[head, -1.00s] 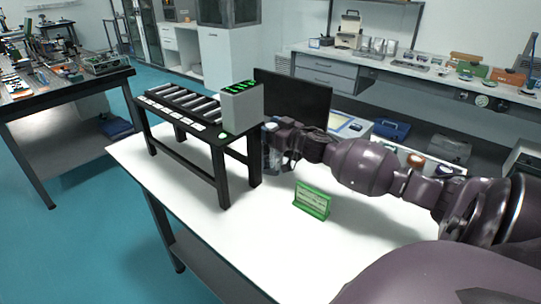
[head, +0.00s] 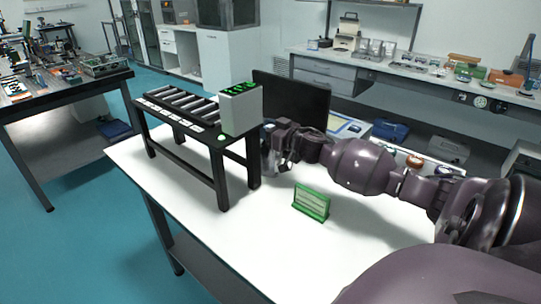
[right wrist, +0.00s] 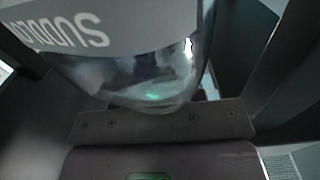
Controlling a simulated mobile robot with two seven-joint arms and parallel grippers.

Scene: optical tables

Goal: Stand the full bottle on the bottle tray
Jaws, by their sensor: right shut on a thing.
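My right gripper (head: 274,152) is shut on a bottle, just right of the black roller stand and low over the white table. In the head view the bottle (head: 267,160) is mostly hidden by the gripper and the stand's leg. In the right wrist view the bottle (right wrist: 140,75) fills the top, with large pale letters on a grey label and a clear, shiny rounded end. I cannot tell whether its base touches the table. I cannot make out a bottle tray. My left gripper is not in view.
The roller stand (head: 215,140) carries several rollers and a grey box (head: 241,112) with a green display. A green sign (head: 311,203) stands in front of my right arm. A dark screen (head: 292,100) is behind. The white table (head: 245,235) is clear at the front.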

